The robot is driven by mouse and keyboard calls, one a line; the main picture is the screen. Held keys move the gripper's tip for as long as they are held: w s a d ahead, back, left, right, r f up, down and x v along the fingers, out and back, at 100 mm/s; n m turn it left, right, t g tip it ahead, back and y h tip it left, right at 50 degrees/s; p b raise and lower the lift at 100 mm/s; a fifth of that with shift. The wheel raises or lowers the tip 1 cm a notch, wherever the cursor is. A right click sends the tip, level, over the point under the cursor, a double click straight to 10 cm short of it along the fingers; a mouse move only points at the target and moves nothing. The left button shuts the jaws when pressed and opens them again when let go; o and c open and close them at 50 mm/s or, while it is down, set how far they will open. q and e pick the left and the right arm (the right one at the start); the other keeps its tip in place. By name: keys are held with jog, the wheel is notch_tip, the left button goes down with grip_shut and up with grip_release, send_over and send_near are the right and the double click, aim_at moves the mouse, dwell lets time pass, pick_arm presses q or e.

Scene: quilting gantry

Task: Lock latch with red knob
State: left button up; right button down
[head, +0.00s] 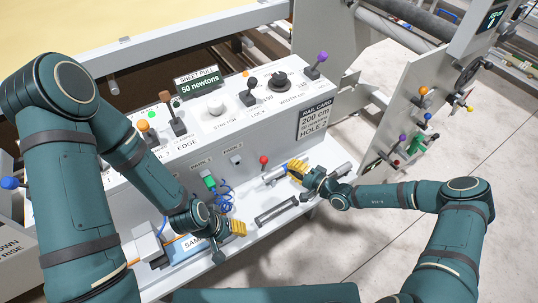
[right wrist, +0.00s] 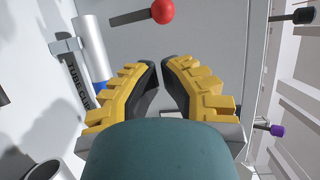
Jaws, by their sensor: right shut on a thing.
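The red knob (head: 264,160) stands on a dark stem against the grey front panel, just left of my right gripper. It also shows at the top of the right wrist view (right wrist: 162,12), beyond the fingertips and apart from them. My right gripper (head: 292,170) has its yellow fingers close together, with a narrow gap between the tips (right wrist: 161,66). The thing between them cannot be made out. My left gripper (head: 238,228) hangs low over the shelf, left of the red knob; its opening is too small to tell. The latch body is not clear.
A silver tube (head: 274,174) lies beside my right fingers, shown in a labelled clip in the wrist view (right wrist: 90,45). A green-handled tool (head: 209,181) with a blue coil is near my left forearm. Levers line the control panel (head: 232,105). Open floor (head: 480,150) is right.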

aim_at(263, 152)
jog(key=b+x, duration=0.2)
jog(key=x, duration=0.7)
jog(key=shift+f, duration=0.1)
jog(key=shift+w+a, duration=0.35)
jog(key=shift+a, duration=0.05)
pick_arm(q)
notch_tip(263, 152, down, 2)
jog(key=shift+w+f, duration=0.1)
jog(key=shift+f, duration=0.1)
pick_arm(e)
jog(key=shift+d, duration=0.1)
jog(key=shift+s+b, duration=0.1)
jog(key=shift+b, duration=0.2)
jog(key=shift+s, duration=0.1)
pick_arm(q)
jog(key=shift+a+f, duration=0.25)
jog(key=shift+a, duration=0.3)
pick_arm(e)
jog(key=shift+d+t+y, duration=0.1)
jog(key=shift+t+y, duration=0.2)
pick_arm(q)
jog(key=shift+a, duration=0.1)
pick_arm(e)
jog(key=shift+s, duration=0.1)
